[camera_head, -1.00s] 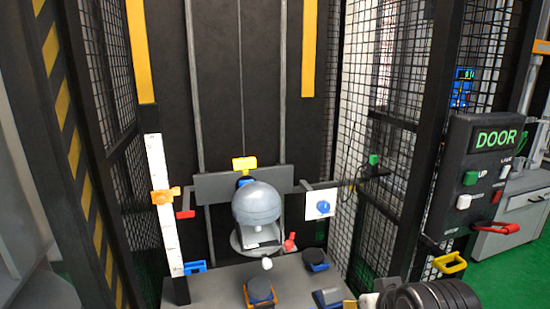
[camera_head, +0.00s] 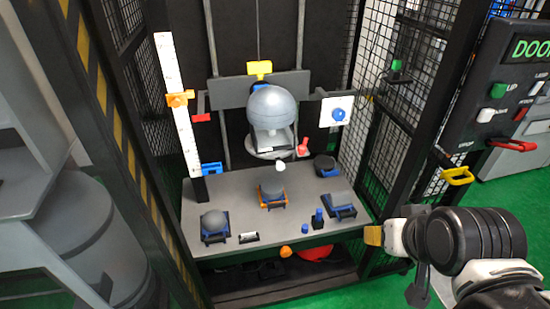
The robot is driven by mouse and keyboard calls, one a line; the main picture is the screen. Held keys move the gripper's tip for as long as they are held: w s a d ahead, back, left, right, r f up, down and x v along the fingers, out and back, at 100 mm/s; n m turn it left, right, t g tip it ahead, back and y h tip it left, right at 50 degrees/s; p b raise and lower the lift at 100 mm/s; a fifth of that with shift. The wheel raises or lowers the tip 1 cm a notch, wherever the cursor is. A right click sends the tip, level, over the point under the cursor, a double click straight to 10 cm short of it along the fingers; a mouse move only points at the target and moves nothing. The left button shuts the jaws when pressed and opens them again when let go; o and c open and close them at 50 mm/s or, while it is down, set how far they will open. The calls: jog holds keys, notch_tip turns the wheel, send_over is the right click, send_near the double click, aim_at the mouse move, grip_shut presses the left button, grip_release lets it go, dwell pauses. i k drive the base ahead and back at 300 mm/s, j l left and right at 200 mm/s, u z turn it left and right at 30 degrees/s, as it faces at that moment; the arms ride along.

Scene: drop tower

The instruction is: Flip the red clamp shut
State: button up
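A small red clamp lever (camera_head: 303,147) stands upright at the right edge of the round seat under the grey dome-shaped headform (camera_head: 272,108), on the drop tower's carriage. My gripper (camera_head: 385,237) is at the lower right, at the end of my black and white arm, off the right front corner of the grey table. It is well away from the red lever and touches nothing that I can see. A yellow piece shows at its left end. The fingers are seen from a poor angle, so their opening is unclear.
The grey table (camera_head: 240,190) holds an orange-based fixture (camera_head: 272,193), a grey dome on a blue base (camera_head: 214,225) and small blue parts. Mesh guards (camera_head: 405,110) close in the right side. A yellow handle (camera_head: 457,176) and the DOOR panel (camera_head: 505,80) stand right of the tower.

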aim_at(301, 149)
jog(key=i+l, duration=0.35)
jog(key=i, duration=0.2)
jog(key=i+l+u, duration=0.1)
jog(key=i+l, duration=0.3)
jog(key=i, duration=0.1)
